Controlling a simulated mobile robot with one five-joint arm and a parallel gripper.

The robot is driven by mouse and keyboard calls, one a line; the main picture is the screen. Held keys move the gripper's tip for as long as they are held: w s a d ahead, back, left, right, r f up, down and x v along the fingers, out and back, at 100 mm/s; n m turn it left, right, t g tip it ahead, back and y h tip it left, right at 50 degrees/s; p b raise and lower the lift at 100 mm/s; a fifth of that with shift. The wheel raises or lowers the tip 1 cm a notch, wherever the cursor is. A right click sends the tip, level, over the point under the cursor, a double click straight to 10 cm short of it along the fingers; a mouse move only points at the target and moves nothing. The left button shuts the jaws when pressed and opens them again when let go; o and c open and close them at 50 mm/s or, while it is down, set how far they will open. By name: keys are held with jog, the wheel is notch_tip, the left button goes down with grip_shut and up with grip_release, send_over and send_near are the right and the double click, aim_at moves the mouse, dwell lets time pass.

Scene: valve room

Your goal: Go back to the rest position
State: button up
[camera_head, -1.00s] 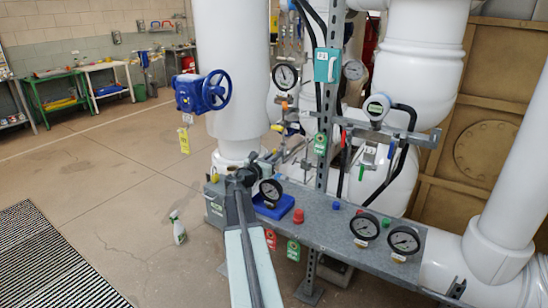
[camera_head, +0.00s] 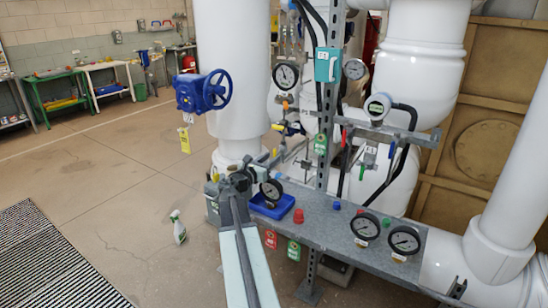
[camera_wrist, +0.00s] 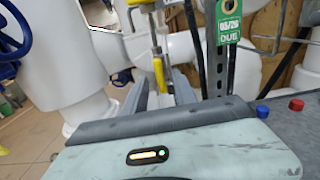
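My gripper (camera_head: 238,180) is at the far end of my arm, over the left end of the grey metal bench in the head view. It also shows in the wrist view (camera_wrist: 162,88), where its two grey fingers stand apart with nothing held between them. A yellow-handled valve (camera_wrist: 158,72) shows beyond the gap. In the head view the fingertips are too small and dark to make out.
A blue tray (camera_head: 260,209) with a gauge (camera_head: 271,189) sits just right of my gripper. Pipes and a strut post (camera_head: 323,150) with gauges rise behind. Two gauges lie on the bench (camera_head: 320,222) at right.

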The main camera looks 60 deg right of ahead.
jog(key=a, duration=0.4)
jog(key=shift+a, duration=0.25)
